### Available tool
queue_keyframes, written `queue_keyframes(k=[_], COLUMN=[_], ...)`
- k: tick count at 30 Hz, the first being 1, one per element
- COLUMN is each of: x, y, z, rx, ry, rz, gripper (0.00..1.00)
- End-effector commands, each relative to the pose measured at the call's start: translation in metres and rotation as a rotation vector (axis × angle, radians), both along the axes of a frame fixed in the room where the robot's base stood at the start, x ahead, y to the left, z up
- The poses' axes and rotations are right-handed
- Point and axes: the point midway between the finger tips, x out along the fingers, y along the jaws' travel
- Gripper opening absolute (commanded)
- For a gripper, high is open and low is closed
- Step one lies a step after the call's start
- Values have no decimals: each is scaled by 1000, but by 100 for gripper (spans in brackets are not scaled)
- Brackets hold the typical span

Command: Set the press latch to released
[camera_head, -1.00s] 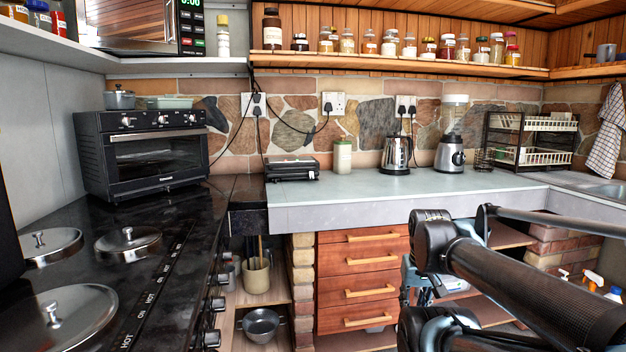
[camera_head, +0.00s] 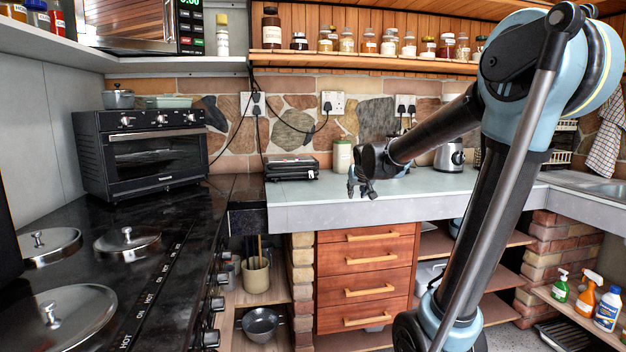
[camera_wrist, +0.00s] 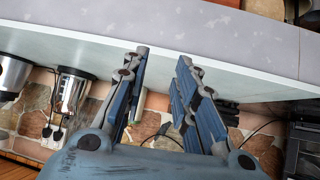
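The press (camera_head: 291,168) is a black, low, closed appliance on the grey counter against the stone wall. A small light latch (camera_head: 311,174) shows at its front right; I cannot tell its setting. My gripper (camera_head: 362,190) hangs over the counter to the right of the press, apart from it. In the wrist view my gripper (camera_wrist: 162,60) is open, with nothing between its fingertips. That view is turned over; a dark part of the press (camera_wrist: 229,113) shows beside the right-hand finger, the rest hidden behind it. The latch cannot be made out there.
A pale canister (camera_head: 342,155) stands right of the press. A toaster oven (camera_head: 150,152) stands at left. The counter's front edge (camera_head: 400,209) is clear.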

Motion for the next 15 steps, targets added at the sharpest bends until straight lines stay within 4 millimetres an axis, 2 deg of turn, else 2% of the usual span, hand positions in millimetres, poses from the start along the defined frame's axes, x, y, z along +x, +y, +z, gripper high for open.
queue_keyframes(k=[1, 6, 10, 15], x=[20, 77, 110, 133], y=[16, 69, 105, 134], z=[8, 29, 41, 48], rx=[9, 45, 72, 96], ry=[-32, -146, -215, -270], rz=[17, 69, 105, 136], gripper=[27, 27, 27, 27])
